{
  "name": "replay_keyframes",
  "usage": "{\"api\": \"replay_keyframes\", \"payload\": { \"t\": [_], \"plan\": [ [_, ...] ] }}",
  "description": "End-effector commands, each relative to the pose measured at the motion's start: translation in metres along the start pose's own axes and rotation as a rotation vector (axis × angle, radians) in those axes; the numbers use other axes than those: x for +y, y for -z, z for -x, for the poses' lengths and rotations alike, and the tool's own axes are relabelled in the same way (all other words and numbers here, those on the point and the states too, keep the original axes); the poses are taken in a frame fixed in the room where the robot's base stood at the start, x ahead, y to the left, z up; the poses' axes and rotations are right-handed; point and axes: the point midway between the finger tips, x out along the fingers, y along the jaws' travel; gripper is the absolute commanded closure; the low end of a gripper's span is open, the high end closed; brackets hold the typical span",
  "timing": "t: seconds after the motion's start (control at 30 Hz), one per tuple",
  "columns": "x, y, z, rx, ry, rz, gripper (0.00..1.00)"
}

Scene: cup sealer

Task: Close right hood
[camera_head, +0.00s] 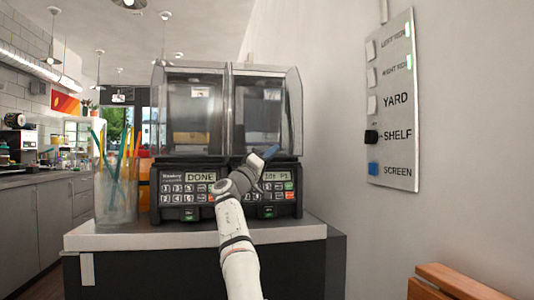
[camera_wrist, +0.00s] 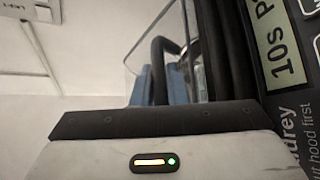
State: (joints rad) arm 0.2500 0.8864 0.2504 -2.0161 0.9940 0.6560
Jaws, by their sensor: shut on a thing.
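The right hood (camera_head: 259,100) is a clear, dark-edged cover on the right half of the double cup sealer. Its lower front edge is close to my gripper (camera_head: 267,154); I cannot tell whether it is fully down. In the wrist view, my gripper (camera_wrist: 161,80) has its blue fingers shut on a dark curved bar, seemingly the right hood's handle (camera_wrist: 157,52), beside the clear hood edge. The right panel display (camera_head: 277,176) reads about 10s, and it also shows in the wrist view (camera_wrist: 275,60). My arm hides part of the panel's middle.
The left hood (camera_head: 194,105) stands beside the right one, with a display reading DONE (camera_head: 200,177) below. A clear container of colourful straws (camera_head: 116,195) is on the counter (camera_head: 300,231) at left. A wall switch panel (camera_head: 393,105) is at right, and a wooden seat (camera_head: 455,283) lower right.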

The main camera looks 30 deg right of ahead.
Motion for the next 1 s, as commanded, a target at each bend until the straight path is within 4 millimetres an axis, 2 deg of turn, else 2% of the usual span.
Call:
{"api": "replay_keyframes", "payload": {
  "t": [0.03, 0.23, 0.27, 0.37, 1.0],
  "plan": [
    [-0.0054, -0.0024, 0.0011, -0.002, 0.005, 0.0, 1.0],
    [-0.0076, -0.0013, 0.0037, -0.001, 0.008, -0.001, 1.0],
    [-0.0078, -0.0012, 0.0037, -0.002, 0.009, 0.0, 0.86],
    [-0.0089, -0.0008, 0.0045, -0.001, 0.011, 0.0, 0.78],
    [-0.0052, 0.0022, 0.0065, 0.005, 0.009, -0.005, 0.78]
  ]
}}
